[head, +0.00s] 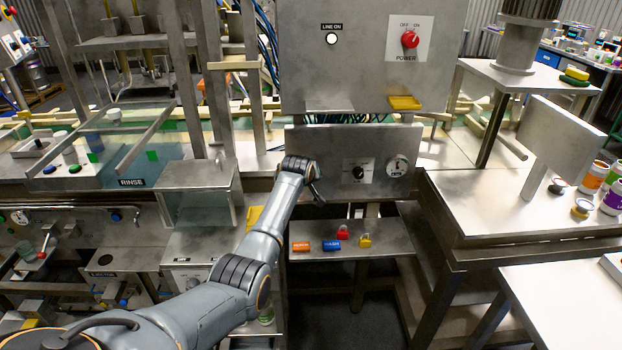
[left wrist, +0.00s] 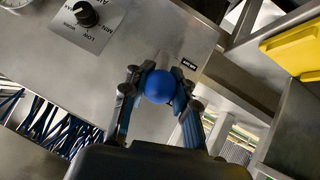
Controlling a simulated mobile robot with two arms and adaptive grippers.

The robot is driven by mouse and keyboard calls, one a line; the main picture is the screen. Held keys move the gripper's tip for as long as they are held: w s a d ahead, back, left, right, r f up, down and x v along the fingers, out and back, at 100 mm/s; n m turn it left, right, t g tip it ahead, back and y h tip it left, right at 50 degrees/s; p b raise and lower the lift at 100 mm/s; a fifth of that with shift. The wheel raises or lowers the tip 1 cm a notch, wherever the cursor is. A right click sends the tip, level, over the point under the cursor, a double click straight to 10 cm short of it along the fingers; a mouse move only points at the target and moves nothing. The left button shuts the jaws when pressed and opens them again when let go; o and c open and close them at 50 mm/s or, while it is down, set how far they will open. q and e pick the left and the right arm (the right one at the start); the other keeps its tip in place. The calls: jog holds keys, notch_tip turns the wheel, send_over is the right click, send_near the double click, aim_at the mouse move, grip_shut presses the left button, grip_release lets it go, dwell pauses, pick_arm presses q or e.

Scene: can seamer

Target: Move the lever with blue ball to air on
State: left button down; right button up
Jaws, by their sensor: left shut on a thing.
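The lever's blue ball (left wrist: 159,87) is between the fingers of my left gripper (left wrist: 162,80) in the left wrist view, and the gripper is shut on it. The lever's stem is hidden behind the ball and fingers. A small black label (left wrist: 188,64) sits on the grey metal panel (left wrist: 130,50) just beyond the ball; its text is too small to read. In the head view my left gripper (head: 317,188) is at the left part of the lower grey panel (head: 325,148), and my wrist hides the ball there. My right gripper is not in view.
A black knob (head: 358,172) and a round gauge (head: 397,166) are on the panel to the right of my gripper. Below is a shelf (head: 390,240) with several coloured lock-out items. A yellow tray (head: 404,102) sticks out above the panel.

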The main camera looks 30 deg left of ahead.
pick_arm(q)
jog(key=c, duration=1.1)
grip_release()
jog(key=shift+w+a+r, duration=0.1)
jog(key=shift+r, duration=0.35)
jog(key=shift+c, duration=0.2)
jog(key=shift+o, duration=0.6)
jog(key=shift+f, duration=0.25)
jog(key=v, duration=1.2)
jog(key=shift+s, duration=0.2)
